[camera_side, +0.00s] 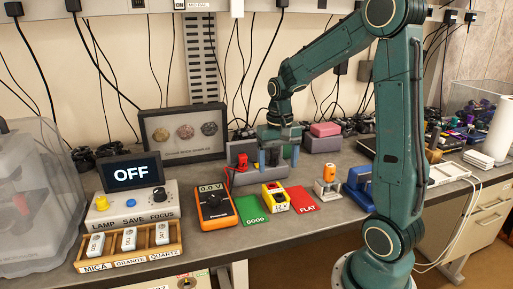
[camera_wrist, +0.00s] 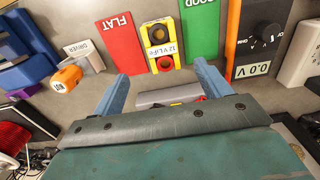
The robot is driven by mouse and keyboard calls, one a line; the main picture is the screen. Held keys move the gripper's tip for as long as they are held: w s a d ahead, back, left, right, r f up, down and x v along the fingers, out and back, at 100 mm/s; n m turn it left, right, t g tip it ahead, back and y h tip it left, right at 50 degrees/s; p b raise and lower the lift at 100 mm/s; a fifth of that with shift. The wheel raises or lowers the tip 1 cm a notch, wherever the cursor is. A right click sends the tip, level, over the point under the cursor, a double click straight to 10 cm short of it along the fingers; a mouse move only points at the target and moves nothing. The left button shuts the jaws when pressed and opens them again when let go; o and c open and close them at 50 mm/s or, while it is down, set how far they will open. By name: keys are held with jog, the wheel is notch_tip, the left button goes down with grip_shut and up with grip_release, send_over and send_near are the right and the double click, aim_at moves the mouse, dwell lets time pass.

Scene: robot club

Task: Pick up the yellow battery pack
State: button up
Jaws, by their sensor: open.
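The yellow battery pack (camera_side: 273,188) stands on the bench between a green GOOD card (camera_side: 251,210) and a red FLAT card (camera_side: 302,200). It has a white 12 V label on its front and a red patch on top. In the wrist view both blue-grey fingers (camera_wrist: 161,72) show, spread wide.
An orange multimeter (camera_side: 216,206) lies left of the green card. An orange-and-white driver (camera_side: 327,185) and a blue holder (camera_side: 358,187) stand to the right. A grey fixture with red parts (camera_side: 242,165) is behind the pack. A tray of mineral samples (camera_side: 128,245) is front left.

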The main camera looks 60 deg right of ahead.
aim_at(275, 190)
jog(key=shift+f, duration=3.05)
jog(key=shift+w+f, duration=0.2)
jog(key=shift+f, duration=2.4)
jog(key=c, duration=1.3)
jog(key=shift+r, duration=0.15)
notch_tip(275, 190, up, 20)
jog(key=shift+f, duration=0.1)
